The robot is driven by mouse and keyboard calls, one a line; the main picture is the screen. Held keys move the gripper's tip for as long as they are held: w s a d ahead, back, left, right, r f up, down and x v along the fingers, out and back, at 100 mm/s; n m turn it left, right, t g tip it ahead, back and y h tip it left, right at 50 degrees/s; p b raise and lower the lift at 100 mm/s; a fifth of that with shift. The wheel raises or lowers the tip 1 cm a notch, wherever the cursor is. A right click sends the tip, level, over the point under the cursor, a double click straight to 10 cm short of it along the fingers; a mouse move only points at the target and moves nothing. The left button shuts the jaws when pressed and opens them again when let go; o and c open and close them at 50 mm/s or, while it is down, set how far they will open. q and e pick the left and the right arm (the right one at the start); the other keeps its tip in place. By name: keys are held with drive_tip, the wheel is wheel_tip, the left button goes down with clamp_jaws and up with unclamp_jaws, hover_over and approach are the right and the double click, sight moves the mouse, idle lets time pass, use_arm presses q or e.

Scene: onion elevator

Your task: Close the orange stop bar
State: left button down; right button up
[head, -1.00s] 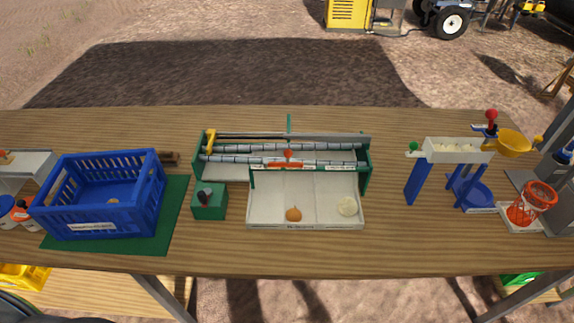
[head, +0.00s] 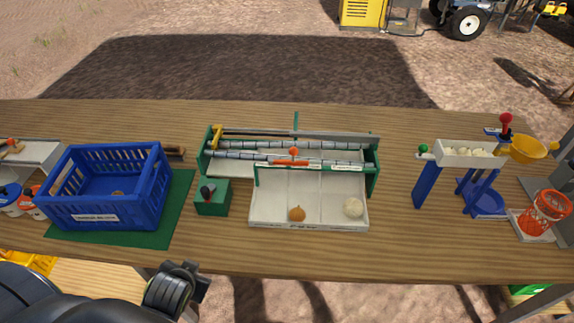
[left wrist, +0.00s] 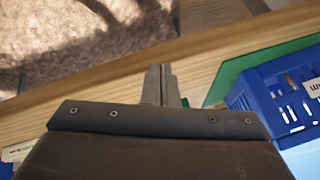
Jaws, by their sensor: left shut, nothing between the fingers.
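The orange stop bar (head: 290,163) is a short orange strip with a round orange knob (head: 294,152) above it. It sits across the middle of the green-framed roller unit (head: 374,175), at the back edge of the white tray (head: 285,225). My left gripper (left wrist: 160,84) is shut and empty in the left wrist view, near the table's front edge and far from the bar. Part of my left arm shows at the lower left in the head view. My right gripper is in neither view.
An orange onion (head: 297,214) and a white onion (head: 353,207) lie in the tray. A green box with a dark lever (head: 212,198) stands left of it. A blue crate (head: 105,213) sits on a green mat (head: 178,205). A blue stand (head: 427,185) is at right.

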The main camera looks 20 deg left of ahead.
use_arm(q)
drive_tip(key=w+r+m+t, duration=0.1)
drive_tip(key=w, duration=0.1)
drive_tip(key=w+a+r+m+t+y, duration=0.1)
drive_tip(key=w+r+t, duration=0.1)
drive_tip(key=w+r+t+y, duration=0.1)
drive_tip(key=w, duration=0.2)
drive_tip(key=shift+a+r+m, duration=0.3)
drive_tip(key=shift+a+m, duration=0.1)
drive_tip(key=w+d+r+m+t, duration=0.2)
drive_tip(key=w+r+m+t, duration=0.3)
drive_tip(key=w, duration=0.1)
drive_tip(key=w+d+r+m+t+h, duration=0.1)
drive_tip(key=w+d+m+t+h, duration=0.1)
drive_tip(key=d+m+h, duration=0.5)
drive_tip(key=w+d+r+m+t+h, duration=0.1)
drive_tip(key=w+d+m+t+h, duration=0.1)
drive_tip(key=d+m+h, duration=0.35)
drive_tip(key=w+d+r+m+y+p, duration=0.1)
drive_tip(key=w+d+r+m+p, duration=0.1)
drive_tip(key=w, duration=1)
drive_tip(key=shift+w, duration=0.35)
drive_tip(key=shift+a+r+m, duration=0.1)
drive_tip(key=shift+m, duration=0.15)
